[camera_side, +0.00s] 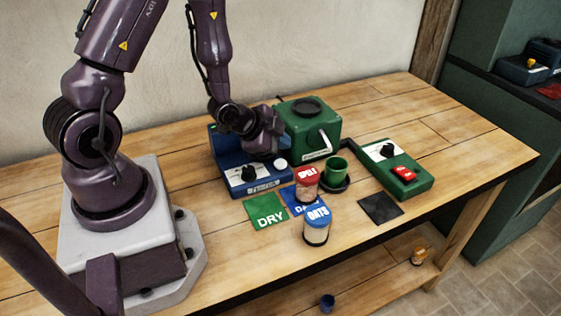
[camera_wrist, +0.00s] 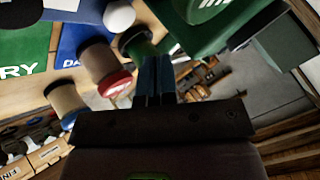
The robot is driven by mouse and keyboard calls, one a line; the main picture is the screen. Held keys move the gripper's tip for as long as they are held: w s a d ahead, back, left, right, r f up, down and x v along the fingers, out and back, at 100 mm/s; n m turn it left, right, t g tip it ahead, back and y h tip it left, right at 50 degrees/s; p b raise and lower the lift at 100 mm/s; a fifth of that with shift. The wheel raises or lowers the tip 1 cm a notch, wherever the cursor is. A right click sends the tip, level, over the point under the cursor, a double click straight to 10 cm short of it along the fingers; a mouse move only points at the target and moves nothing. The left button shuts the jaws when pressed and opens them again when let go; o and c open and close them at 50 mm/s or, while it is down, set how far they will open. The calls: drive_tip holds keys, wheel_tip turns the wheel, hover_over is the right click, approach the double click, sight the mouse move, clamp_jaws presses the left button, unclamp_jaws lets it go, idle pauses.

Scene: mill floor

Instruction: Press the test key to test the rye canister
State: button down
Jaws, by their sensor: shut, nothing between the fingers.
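The blue tester (camera_side: 241,187) stands on the bench with a black knob and a white round key (camera_side: 281,163) on its front. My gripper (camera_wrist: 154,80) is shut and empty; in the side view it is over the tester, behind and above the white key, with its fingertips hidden. The key also shows in the wrist view (camera_wrist: 119,15). I see no canister readable as rye. A red-lidded SPELT canister (camera_side: 306,187) stands partly on the blue mat (camera_side: 290,196), and a blue-lidded OATS canister (camera_side: 317,229) stands in front of it.
A green machine (camera_side: 322,133) stands behind, with a green cup (camera_side: 335,172) on a black disc before it. A green control box (camera_side: 400,172) with a red switch is to the right. A green DRY mat (camera_side: 265,221) and a dark mat (camera_side: 380,209) lie in front. An orange-topped jar (camera_side: 418,257) is below the bench.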

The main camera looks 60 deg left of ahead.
sight(281, 163)
drive_tip(key=shift+f, duration=1.25)
drive_tip(key=shift+f, duration=0.1)
idle(1.1)
drive_tip(key=shift+f, duration=0.3)
drive_tip(key=shift+f, duration=0.5)
idle(0.6)
drive_tip(key=shift+r, duration=0.9)
drive_tip(key=shift+r, duration=2.55)
